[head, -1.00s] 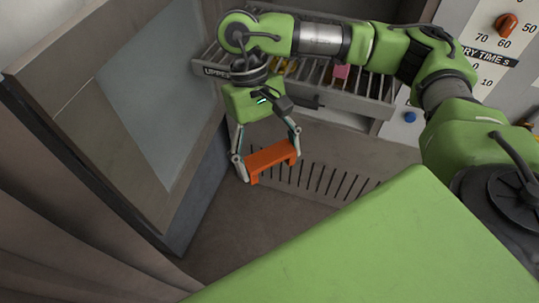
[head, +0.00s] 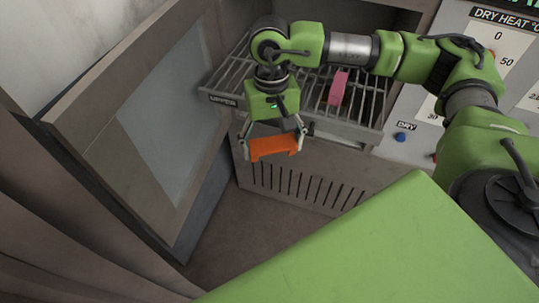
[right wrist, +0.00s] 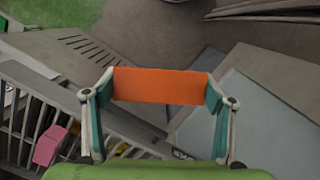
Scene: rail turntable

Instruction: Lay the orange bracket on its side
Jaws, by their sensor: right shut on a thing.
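The orange bracket (head: 273,147) is between the fingers of my right gripper (head: 274,148), which is shut on its two ends. It hangs in the air in front of the slatted rack labelled UPPER (head: 222,99). In the head view its broad face shows, with short legs pointing down at the ends. In the right wrist view the bracket (right wrist: 160,86) spans the gap between the two fingers as a flat orange face.
A pink piece (head: 338,88) stands on the rack. An open door with a glass pane (head: 165,135) is at the left. A slotted panel (head: 300,188) lies below the rack. A control panel with a blue button (head: 401,138) is at the right.

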